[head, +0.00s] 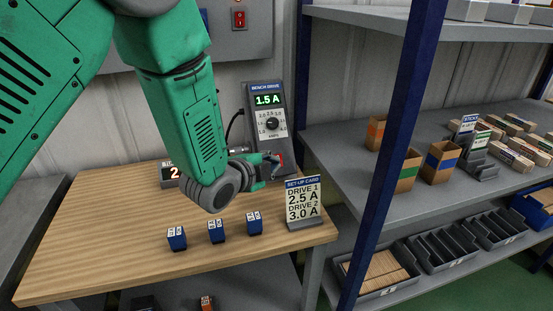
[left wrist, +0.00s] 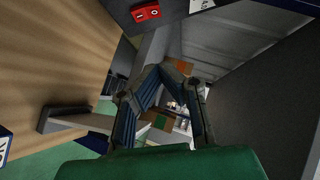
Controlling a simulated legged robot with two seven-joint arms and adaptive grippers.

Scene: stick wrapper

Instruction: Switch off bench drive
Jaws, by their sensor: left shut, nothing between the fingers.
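The bench drive (head: 254,103) is a grey sloped unit at the back right of the wooden bench, with a lit green display reading 1.5 A and a dial below it. My left gripper (head: 278,162) is shut and empty, in front of the drive's lower part. A bit of red shows by its fingertips; the gripper mostly covers that area in the head view. In the left wrist view a red rocker switch (left wrist: 146,12) marked with white signs sits on a dark panel at the top edge, apart from the shut fingers (left wrist: 168,72). My right gripper is not in view.
A set-up card (head: 303,203) stands at the bench's right front, reading drive 1 2.5 A and drive 2 3.0 A. Several small blue blocks (head: 216,231) stand in front. A second display (head: 168,174) is partly behind my arm. A blue post (head: 390,140) and shelves stand right.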

